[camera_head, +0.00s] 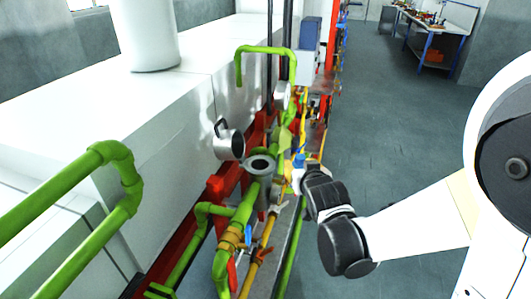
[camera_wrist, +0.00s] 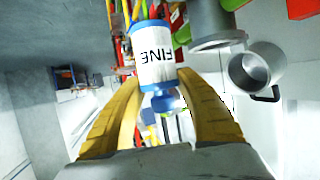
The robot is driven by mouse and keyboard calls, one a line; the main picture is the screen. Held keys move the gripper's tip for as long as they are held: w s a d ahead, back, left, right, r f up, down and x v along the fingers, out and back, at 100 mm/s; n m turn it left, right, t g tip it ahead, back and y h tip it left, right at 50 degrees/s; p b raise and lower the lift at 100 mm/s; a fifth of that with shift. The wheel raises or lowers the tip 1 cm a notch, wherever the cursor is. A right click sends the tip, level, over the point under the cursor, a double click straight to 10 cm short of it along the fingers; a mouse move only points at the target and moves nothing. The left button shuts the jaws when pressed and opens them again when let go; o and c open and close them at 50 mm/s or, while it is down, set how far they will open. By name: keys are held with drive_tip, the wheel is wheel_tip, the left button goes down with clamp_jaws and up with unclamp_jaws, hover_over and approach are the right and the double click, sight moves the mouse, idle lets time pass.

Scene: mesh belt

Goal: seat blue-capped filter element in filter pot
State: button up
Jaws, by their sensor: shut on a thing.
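The filter element is a white cylinder with blue ends and the word FINE on its side, in the wrist view (camera_wrist: 153,62). My gripper (camera_wrist: 158,82) has its two yellow fingers closed around its near blue end. In the head view the element (camera_head: 298,161) shows small, its blue part up, at my gripper (camera_head: 300,177). The filter pot (camera_head: 259,165) is a grey flanged cylinder with a dark round opening, left of the element and apart from it. In the wrist view the pot (camera_wrist: 212,22) is right of the element. Its inside is hidden there.
A silver mug-shaped vessel with a handle (camera_head: 229,141) is beside the pot, also in the wrist view (camera_wrist: 257,71). Green pipes (camera_head: 240,215) and a red frame (camera_head: 217,187) surround the pot. White casing (camera_head: 90,90) stands left; open floor (camera_head: 385,140) lies right.

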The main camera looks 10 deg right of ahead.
drive_tip(key=w+r+n+y+p, duration=0.25)
drive_tip(key=w+r+p, duration=0.25)
drive_tip(key=r, duration=0.6)
drive_tip(key=w+a+f+b, duration=0.3)
drive_tip(key=a+f+b, duration=0.1)
drive_tip(key=a+f, duration=0.6)
drive_tip(key=shift+a+f+b, duration=0.35)
drive_tip(key=shift+a+f, duration=0.05)
drive_tip(key=shift+f+b, duration=0.6)
